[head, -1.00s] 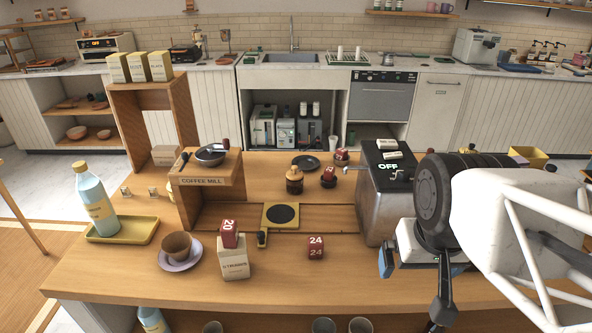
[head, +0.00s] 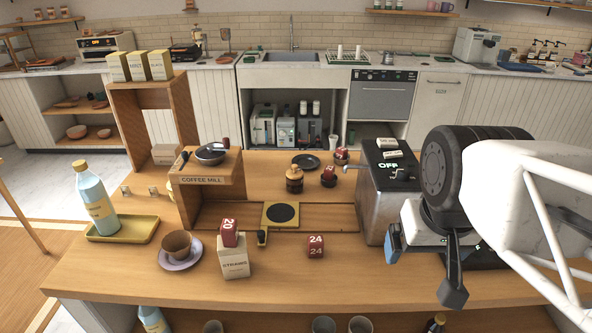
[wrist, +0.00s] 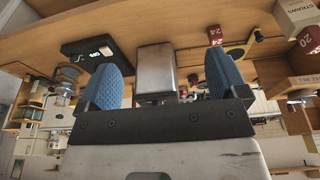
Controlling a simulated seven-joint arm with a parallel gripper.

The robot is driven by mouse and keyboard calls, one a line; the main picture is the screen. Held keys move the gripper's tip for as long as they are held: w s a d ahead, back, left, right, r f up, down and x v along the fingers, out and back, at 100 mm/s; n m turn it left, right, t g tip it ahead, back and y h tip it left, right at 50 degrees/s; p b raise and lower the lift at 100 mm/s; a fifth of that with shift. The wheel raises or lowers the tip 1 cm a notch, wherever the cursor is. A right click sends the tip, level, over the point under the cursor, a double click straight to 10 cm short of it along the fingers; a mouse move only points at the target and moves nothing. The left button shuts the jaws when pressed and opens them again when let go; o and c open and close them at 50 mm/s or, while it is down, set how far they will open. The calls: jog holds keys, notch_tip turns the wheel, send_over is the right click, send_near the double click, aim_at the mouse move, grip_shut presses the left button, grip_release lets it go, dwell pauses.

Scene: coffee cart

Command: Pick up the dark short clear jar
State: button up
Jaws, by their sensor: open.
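My gripper (wrist: 161,66) is open and empty, with its two blue finger pads well apart in the wrist view. In the head view one blue fingertip (head: 393,243) shows at the right, beside the front of the metal machine; the rest is partly covered by my arm. I cannot tell for certain which thing is the dark short clear jar. Several small dark cups or jars show at the bottom edge below the counter, including a middle one (head: 323,325), one to its right (head: 361,325) and one at left (head: 212,327). Their lower parts are cut off.
The metal machine (head: 376,212) stands left of my gripper. The wooden counter (head: 370,280) has free room in front. A red cube (head: 316,246), a box (head: 233,257) topped by another red cube, a cup (head: 177,244) on a saucer and a bottle (head: 94,204) stand leftward.

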jog(key=w+d+r+n+t+h, duration=0.1)
jog(key=w+r+n+h, duration=0.15)
jog(key=w, duration=0.25)
jog(key=w+d+r+n+t+h, duration=0.1)
jog(key=w+d+n, duration=0.1)
jog(key=w+n, duration=0.3)
jog(key=n+t+y, duration=0.4)
jog(key=n+t, duration=0.5)
jog(key=n, duration=2)
send_over(295, 181)
jog(key=s, duration=0.4)
notch_tip(295, 181, down, 2)
jog(key=f, duration=2.2)
jog(key=shift+s+f, duration=0.2)
jog(key=shift+f, duration=0.3)
